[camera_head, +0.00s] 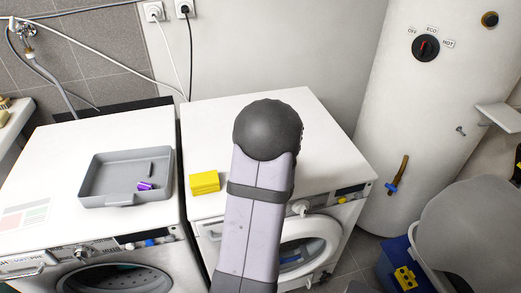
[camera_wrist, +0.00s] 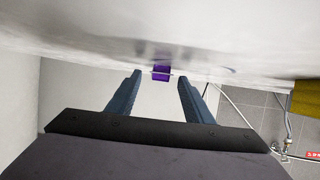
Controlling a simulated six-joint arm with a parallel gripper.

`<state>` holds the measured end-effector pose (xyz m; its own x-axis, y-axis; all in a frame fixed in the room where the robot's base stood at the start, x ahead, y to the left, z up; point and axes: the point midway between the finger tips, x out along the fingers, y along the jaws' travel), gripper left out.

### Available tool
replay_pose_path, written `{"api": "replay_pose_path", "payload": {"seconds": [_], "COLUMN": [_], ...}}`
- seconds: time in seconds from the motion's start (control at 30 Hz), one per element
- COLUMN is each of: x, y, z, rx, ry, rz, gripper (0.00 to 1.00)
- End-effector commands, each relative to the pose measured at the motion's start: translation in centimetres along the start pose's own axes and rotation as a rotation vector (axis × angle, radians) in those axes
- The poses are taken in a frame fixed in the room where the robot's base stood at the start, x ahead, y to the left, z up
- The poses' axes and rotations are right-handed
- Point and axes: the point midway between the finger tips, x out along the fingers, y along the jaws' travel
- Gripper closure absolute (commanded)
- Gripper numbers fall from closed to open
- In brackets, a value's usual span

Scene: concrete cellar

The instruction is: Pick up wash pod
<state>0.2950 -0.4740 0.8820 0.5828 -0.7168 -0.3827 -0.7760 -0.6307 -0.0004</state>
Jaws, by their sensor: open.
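A small purple wash pod (camera_wrist: 161,72) lies on a glossy white surface in the wrist view, with a pale band across it. It appears in line with the gap between the fingertips of my gripper (camera_wrist: 160,78); I cannot tell how far beyond them. My gripper is open, its two dark blue fingers apart with nothing held. In the head view my arm hides the gripper and this pod. Another purple item (camera_head: 145,186) lies in the grey tray on the left machine.
The grey tray (camera_head: 97,182) also holds a small dark item (camera_head: 150,168). A yellow block (camera_head: 204,182) sits on the right machine (camera_head: 325,160), left of my arm; the wrist view shows a yellow object (camera_wrist: 306,98) at right. A white boiler (camera_head: 400,110) stands at right.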

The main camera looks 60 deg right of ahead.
Motion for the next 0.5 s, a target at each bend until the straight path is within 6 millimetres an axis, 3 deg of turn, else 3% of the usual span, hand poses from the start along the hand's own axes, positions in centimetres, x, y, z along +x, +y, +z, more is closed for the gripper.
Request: {"api": "replay_pose_path", "payload": {"seconds": [0.13,0.43,0.5], "x": [1.3,1.6,1.6], "y": [-0.1,0.0,0.0], "z": [0.0,0.0,0.0], "rx": [-0.001,0.0,0.0], "ry": [0.0,0.0,0.0], "rz": [-0.001,0.0,0.0], "gripper": [0.53,0.53,0.67]}}
